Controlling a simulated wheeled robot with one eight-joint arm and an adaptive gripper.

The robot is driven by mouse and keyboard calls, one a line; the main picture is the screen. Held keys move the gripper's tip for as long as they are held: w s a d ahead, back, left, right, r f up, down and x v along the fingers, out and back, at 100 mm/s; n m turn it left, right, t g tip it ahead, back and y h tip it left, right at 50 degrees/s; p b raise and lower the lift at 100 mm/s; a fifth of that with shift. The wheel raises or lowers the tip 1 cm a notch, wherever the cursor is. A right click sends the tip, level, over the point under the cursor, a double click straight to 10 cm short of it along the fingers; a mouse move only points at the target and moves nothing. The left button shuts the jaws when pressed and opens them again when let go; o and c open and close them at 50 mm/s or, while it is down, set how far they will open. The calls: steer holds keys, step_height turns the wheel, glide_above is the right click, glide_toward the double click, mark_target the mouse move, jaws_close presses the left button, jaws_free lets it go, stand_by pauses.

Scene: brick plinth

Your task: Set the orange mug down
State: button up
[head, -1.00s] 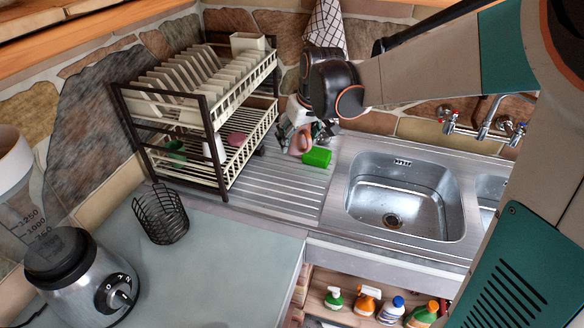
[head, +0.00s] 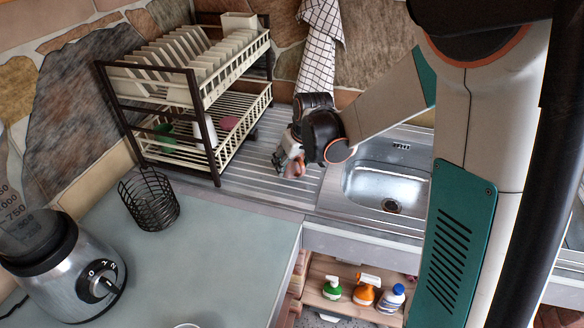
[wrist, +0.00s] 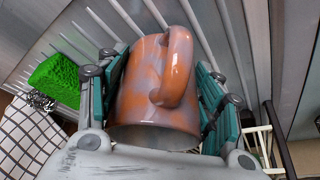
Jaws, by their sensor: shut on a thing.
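The orange mug (wrist: 146,88), mottled with grey, is between the two fingers of my gripper (wrist: 160,70) in the wrist view. My gripper is shut on its sides, and the handle faces right and up in that view. In the head view my gripper (head: 288,160) is over the ribbed drainboard (head: 245,185), left of the sink, and only a small part of the mug (head: 297,169) shows. The mug's far end points at the ribs. I cannot tell whether it touches them.
A green sponge-like block (wrist: 57,78) lies beside the gripper in the wrist view. The dish rack (head: 207,125) stands left of my gripper, the sink (head: 385,185) right. A black wire basket (head: 148,200) and a blender base (head: 70,265) are on the counter. A checked cloth (head: 320,45) hangs behind.

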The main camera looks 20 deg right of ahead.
steer(key=shift+f, duration=0.55)
steer(key=shift+f, duration=0.1)
steer(key=o, duration=1.3)
